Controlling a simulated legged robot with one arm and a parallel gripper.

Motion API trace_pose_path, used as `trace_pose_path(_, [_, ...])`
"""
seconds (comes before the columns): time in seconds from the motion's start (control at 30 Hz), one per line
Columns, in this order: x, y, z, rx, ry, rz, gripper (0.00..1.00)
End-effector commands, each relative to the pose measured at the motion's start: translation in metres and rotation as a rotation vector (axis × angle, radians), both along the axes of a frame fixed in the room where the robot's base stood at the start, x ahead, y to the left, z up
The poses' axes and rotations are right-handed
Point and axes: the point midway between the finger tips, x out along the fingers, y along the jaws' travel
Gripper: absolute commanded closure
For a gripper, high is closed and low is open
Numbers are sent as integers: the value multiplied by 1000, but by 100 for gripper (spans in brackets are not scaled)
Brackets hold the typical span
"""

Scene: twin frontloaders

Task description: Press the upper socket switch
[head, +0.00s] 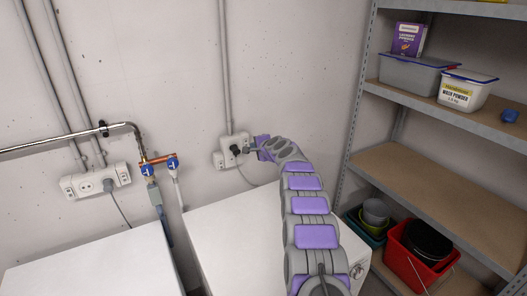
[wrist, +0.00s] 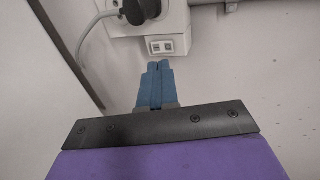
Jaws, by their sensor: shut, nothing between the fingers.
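A white wall socket (head: 225,158) with a dark plug in it is on the back wall above the right white machine. In the wrist view, the socket (wrist: 172,20) is at the top, with the plug and its grey cable in it. A small white switch block (wrist: 162,46) with two rocker parts adjoins the socket. My gripper (head: 247,149) is by the right side of this socket. In the wrist view, its blue fingers (wrist: 158,67) are shut, empty and pointed at the switch block, just short of it in the picture. Whether they touch it is unclear.
A second white socket (head: 75,187) is on the wall at left, beside pipes and blue-handled taps (head: 147,170). Two white machines stand below, the left (head: 95,268) and the right (head: 225,222). A metal shelf (head: 430,165) with boxes and buckets stands at right.

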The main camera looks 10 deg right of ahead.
Motion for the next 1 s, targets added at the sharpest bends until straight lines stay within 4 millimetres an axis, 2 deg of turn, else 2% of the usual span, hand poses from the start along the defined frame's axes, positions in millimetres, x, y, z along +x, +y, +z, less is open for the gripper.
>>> trace_pose_path(0.7, [-58,-20,24,1,3,-1,100])
trace_pose_path(1.0, [-66,-22,27,-1,3,1,100])
